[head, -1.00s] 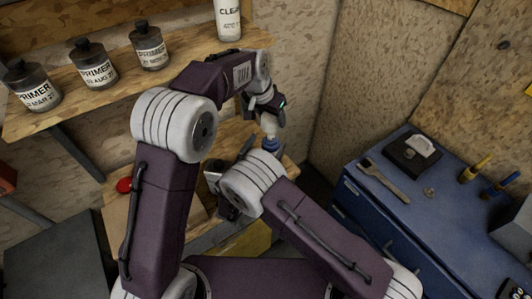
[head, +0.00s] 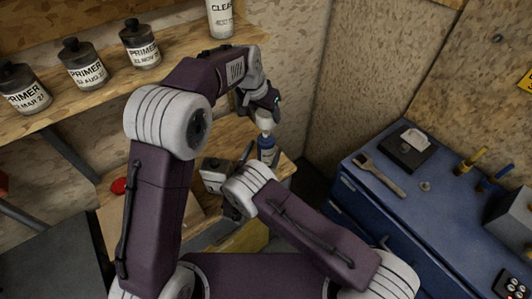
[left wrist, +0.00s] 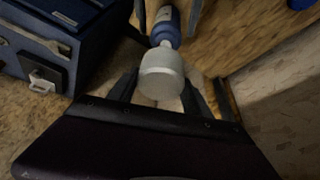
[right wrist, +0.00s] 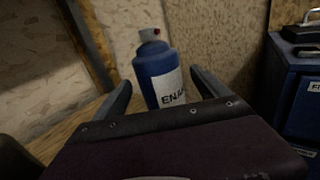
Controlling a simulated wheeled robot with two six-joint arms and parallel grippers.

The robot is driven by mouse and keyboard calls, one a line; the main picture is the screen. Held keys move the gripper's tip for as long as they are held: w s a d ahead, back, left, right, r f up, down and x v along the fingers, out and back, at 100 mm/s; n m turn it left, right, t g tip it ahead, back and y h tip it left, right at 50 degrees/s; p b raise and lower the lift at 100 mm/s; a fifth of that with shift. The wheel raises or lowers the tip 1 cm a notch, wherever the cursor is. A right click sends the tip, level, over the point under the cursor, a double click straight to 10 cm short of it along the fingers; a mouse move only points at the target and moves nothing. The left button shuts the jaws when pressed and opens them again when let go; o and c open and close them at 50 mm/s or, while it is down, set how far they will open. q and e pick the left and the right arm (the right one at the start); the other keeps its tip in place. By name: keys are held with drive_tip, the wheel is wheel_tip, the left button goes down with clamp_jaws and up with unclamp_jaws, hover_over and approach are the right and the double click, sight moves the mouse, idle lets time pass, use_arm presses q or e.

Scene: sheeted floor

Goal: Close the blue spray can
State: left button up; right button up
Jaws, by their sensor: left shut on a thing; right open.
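The blue spray can (head: 267,153) stands upright on the wooden lower bench beneath my left gripper. In the right wrist view it (right wrist: 157,80) has a white label reading "ENA" and a grey top with a small red nozzle, no cap on it. My left gripper (head: 265,108) is shut on a whitish cap (left wrist: 161,72), held above the can; the can (left wrist: 166,24) shows behind it in the left wrist view. My right gripper (right wrist: 160,84) is open, with the can seen between its fingers; I cannot tell the depth between them. The can's base is hidden there.
A shelf (head: 90,92) above left holds primer bottles (head: 84,66) and a white "CLEA" bottle (head: 220,18). A red round thing (head: 119,186) lies on the lower bench. A blue cabinet (head: 350,200) with tools stands right. A wooden wall is close behind the can.

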sight(266, 132)
use_arm(q)
drive_tip(key=shift+w+d+f, duration=0.1)
drive_tip(key=shift+w, duration=0.1)
use_arm(e)
drive_tip(key=x, duration=0.4)
drive_tip(key=shift+w+f, duration=0.1)
drive_tip(key=shift+w, duration=0.05)
use_arm(q)
drive_tip(key=shift+s, duration=0.1)
use_arm(e)
drive_tip(key=shift+w+d, duration=0.2)
drive_tip(key=shift+w, duration=0.15)
clamp_jaws()
use_arm(q)
drive_tip(key=shift+f, duration=2.45)
